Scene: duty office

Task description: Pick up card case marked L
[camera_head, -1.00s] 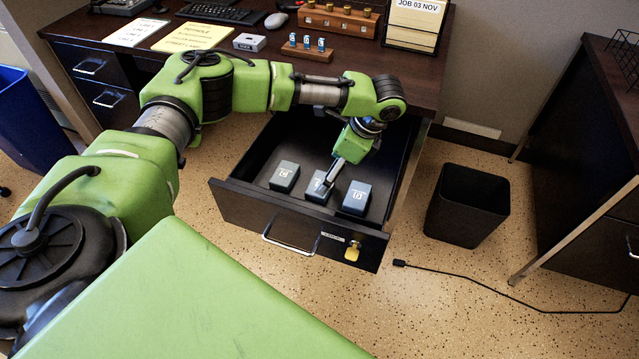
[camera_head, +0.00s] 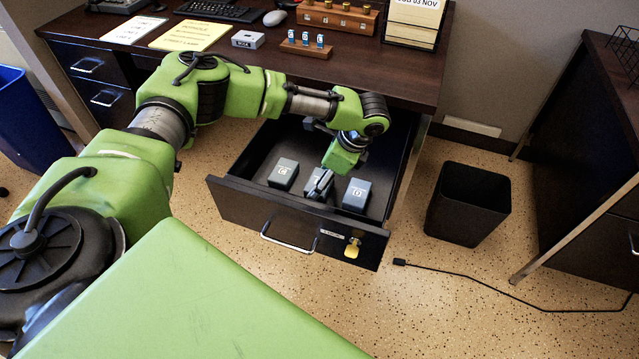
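Three grey card cases lie in the open black drawer (camera_head: 236,188). The left case (camera_head: 283,174) and the right case (camera_head: 357,195) carry small white marks that are too blurred to read surely. The middle case (camera_head: 312,190) is partly covered by my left gripper (camera_head: 320,186), so its mark is hidden. My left gripper points down with its fingertips at the middle case. I cannot tell whether the fingers are apart or closed on it. My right gripper is not in view.
The drawer front has a metal handle (camera_head: 286,244) and a yellow key tag (camera_head: 352,248). The desk top (camera_head: 400,78) overhangs the drawer's rear. A black bin (camera_head: 468,205) stands to the right on the speckled floor, near a black cable (camera_head: 470,283).

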